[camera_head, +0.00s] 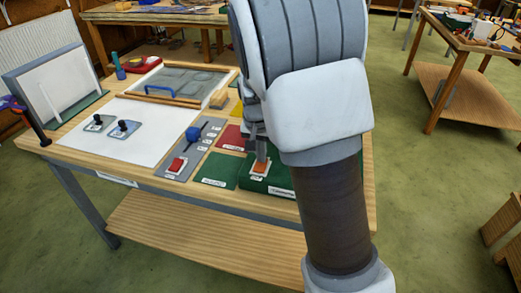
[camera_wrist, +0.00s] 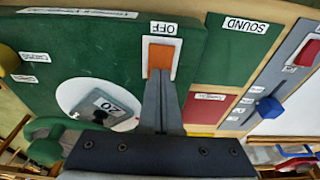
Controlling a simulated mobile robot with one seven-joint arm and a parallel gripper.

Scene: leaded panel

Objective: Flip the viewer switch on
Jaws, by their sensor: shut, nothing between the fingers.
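A red rocker switch (camera_head: 176,165) sits on a grey strip at the front of the bench; it also shows in the wrist view (camera_wrist: 308,53). Its label is too small to read. An orange switch (camera_head: 260,167) in a white frame sits on a green box, and in the wrist view (camera_wrist: 161,60) it has an OFF label beside it. I cannot tell from the labels which one is the viewer switch. My gripper (camera_head: 261,156) is shut and empty. Its fingertips in the wrist view (camera_wrist: 160,76) are at the edge of the orange switch, touching or just above it.
A blue knob (camera_head: 193,134) stands on the grey strip. A white upright panel (camera_head: 50,85) stands at the back left. A white sheet (camera_head: 140,125) holds two small black-knobbed pieces. A framed glass panel (camera_head: 185,82) lies behind. A white dial (camera_wrist: 95,100) sits on the green box.

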